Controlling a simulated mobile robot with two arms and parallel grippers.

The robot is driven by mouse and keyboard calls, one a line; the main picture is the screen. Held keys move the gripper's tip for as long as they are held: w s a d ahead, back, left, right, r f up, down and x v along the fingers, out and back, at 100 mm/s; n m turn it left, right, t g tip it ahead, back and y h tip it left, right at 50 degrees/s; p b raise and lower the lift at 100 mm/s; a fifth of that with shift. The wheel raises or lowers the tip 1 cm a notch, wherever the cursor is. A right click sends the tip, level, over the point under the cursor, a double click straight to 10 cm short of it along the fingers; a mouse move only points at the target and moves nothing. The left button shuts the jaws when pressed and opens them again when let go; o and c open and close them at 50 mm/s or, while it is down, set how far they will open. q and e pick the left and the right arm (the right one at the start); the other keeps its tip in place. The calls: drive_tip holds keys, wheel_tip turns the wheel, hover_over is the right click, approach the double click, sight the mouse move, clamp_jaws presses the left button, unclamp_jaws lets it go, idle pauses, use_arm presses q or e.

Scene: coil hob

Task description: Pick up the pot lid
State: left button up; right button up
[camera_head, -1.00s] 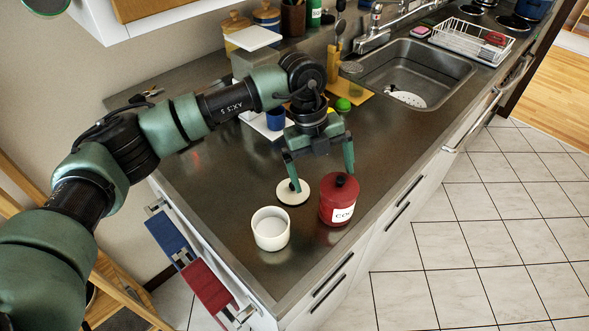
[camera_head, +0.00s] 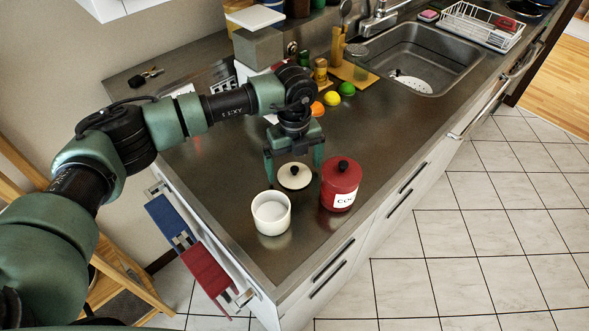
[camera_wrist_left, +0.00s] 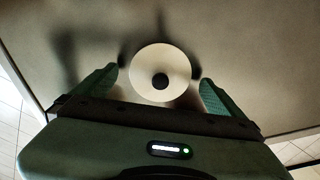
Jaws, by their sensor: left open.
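The pot lid (camera_head: 293,178) is a cream disc with a black knob, lying on the dark counter. It also shows in the left wrist view (camera_wrist_left: 160,62), centred between the fingers. My left gripper (camera_head: 294,172) is open and points down at the lid from above, its fingers on either side of it. In the left wrist view, the left gripper (camera_wrist_left: 156,80) has nothing between its fingertips but the lid below. Whether a finger touches the lid I cannot tell. An open cream pot (camera_head: 271,214) stands in front of the lid. My right gripper is out of view.
A red canister (camera_head: 341,186) with a black knob stands close to the right of the lid. Fruit (camera_head: 332,98), jars and a cutting board are farther back, before the sink (camera_head: 425,55). The counter's front edge (camera_head: 372,208) runs along the right. The counter left of the lid is clear.

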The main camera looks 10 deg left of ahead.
use_arm(q)
drive_tip(key=shift+f, duration=0.55)
drive_tip(key=c, duration=1.3)
drive_tip(key=shift+r, duration=0.1)
